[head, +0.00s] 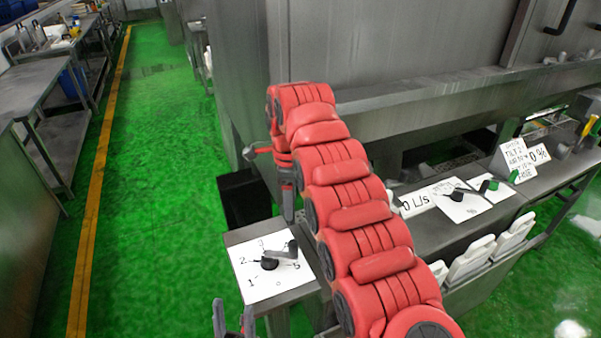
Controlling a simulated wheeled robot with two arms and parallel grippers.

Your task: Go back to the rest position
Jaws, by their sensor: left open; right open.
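My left gripper (233,320) shows only as two upright grey fingertips at the bottom edge, spread apart with nothing between them. My red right arm reaches from the lower right up across the middle and bends down at its far end. My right gripper (286,205) hangs there, seen side-on, pointing down above the back of a dial plate. It is open, and I see nothing held in it. The white dial plate (262,284) has numbers around a black knob (268,263) with a grey lever. My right gripper appears clear of the lever.
A large steel machine (420,50) fills the back. A steel counter (440,235) at right carries label cards (515,160) and knobs, with white handles (472,260) along its front. Steel tables (35,90) stand at left. The green floor (160,190) between is clear.

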